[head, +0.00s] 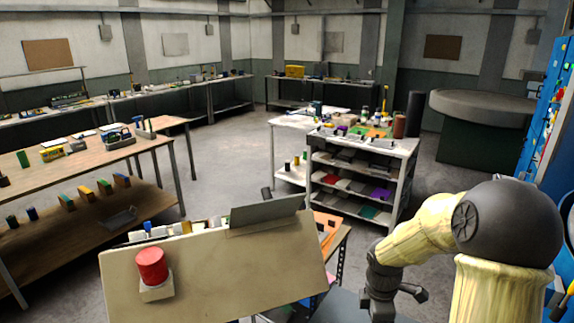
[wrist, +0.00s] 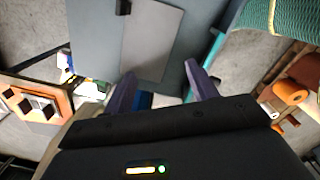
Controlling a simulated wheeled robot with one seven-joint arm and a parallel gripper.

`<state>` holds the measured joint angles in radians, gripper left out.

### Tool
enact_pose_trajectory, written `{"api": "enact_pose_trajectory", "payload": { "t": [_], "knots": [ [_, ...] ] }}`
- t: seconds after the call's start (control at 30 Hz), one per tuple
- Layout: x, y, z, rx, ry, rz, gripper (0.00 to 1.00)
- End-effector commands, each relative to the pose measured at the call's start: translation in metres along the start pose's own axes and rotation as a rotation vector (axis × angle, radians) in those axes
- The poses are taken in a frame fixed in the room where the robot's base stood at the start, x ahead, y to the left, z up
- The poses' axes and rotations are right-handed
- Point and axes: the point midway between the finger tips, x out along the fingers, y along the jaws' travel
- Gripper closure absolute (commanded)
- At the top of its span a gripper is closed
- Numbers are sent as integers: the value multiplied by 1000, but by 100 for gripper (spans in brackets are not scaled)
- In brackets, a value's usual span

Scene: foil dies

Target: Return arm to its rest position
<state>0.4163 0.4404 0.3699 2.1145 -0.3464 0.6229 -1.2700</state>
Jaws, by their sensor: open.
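My arm (head: 430,233), cream with a black joint, is bent at the lower right of the head view. Its dark wrist part (head: 380,285) hangs down there, and the fingertips cannot be made out in that view. In the wrist view my gripper (wrist: 160,76) shows two dark purple fingers spread apart. Nothing is held between them. Beyond the fingers lies a flat grey panel (wrist: 152,40); its distance from the fingertips cannot be told.
A beige box (head: 220,275) with a red knob (head: 151,265) stands in the near foreground. A loaded shelf cart (head: 405,150) stands behind, a wooden workbench (head: 85,160) at left, a blue panel (head: 550,110) at right. Orange rolls (wrist: 291,92) show in the wrist view. Floor beside the cart is clear.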

Motion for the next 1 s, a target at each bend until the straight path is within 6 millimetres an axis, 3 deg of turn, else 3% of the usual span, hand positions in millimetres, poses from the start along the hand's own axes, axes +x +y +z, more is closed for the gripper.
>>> {"api": "enact_pose_trajectory", "payload": {
  "t": [0.33, 0.7, 0.83, 1.0],
  "knots": [
    [-29, -54, -27, 644, 34, 78, 42],
    [-50, -109, -42, 1331, 174, 127, 42],
    [-52, -117, -44, 1454, 206, 124, 42],
    [-52, -119, -44, 1477, 211, 122, 42]
  ]
}}
